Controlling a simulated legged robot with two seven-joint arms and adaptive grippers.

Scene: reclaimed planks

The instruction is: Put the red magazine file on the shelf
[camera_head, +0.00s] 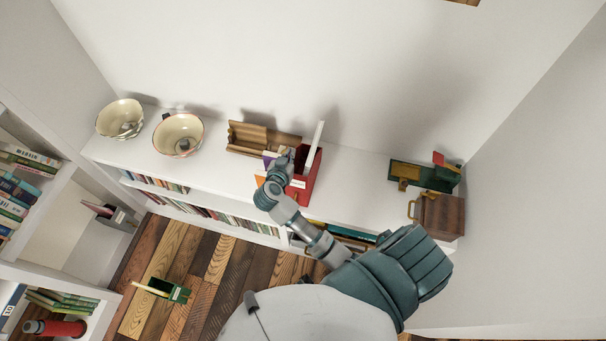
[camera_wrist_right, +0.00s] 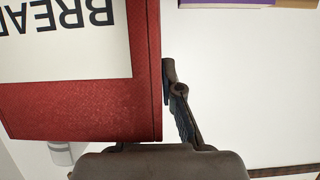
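The red magazine file (camera_head: 313,174) is at the middle of the long low white shelf unit, and a white panel stands up at it. In the right wrist view the file (camera_wrist_right: 90,112) fills the left side, with its white label upside down. My right gripper (camera_head: 284,163) is at the file's left side in the head view. In the wrist view one dark finger lies flat against the file's right edge; the other finger is hidden behind the red face. It looks closed on the file's wall. Whether the file touches the shelf top (camera_head: 220,173) is unclear. My left gripper is out of view.
Two bowls (camera_head: 178,135) (camera_head: 120,119) stand at the left. A wooden holder (camera_head: 247,137) and a purple item are close behind the gripper. A green holder (camera_head: 438,178) and a brown box (camera_head: 440,215) stand at the right. Shelf top between file and green holder is clear.

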